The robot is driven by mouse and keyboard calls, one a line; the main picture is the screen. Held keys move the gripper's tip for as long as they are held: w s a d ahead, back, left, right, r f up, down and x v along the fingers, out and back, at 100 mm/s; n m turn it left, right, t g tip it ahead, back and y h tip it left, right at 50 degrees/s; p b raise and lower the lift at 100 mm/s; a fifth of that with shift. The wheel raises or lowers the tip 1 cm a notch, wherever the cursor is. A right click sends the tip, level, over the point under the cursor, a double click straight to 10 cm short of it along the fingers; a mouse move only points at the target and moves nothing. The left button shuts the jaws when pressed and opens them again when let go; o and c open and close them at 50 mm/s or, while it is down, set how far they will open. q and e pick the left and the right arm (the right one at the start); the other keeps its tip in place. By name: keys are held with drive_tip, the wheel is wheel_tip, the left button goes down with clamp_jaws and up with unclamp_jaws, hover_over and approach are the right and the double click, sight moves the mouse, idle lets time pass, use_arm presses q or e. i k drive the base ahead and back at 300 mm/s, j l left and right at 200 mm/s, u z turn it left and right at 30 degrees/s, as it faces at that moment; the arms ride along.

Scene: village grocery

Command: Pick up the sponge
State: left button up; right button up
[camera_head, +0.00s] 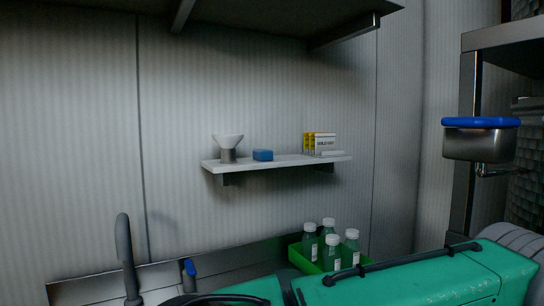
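A small blue block (262,155), which looks like the sponge, lies on the white wall shelf (285,162). It sits between a white funnel-shaped item on a grey base (228,146) and a group of yellow and white boxes (320,143). Nothing touches it that I can see. Neither of my grippers is in view.
Below the shelf, a grey tap (125,255) and a blue-topped item (189,268) stand at the left. A green crate (295,255) holds several white-capped bottles. A metal container with a blue rim (480,140) is at the right. Green bodywork fills the bottom right.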

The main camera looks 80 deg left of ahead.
sight(260, 155)
drive_tip(key=u, duration=2.1)
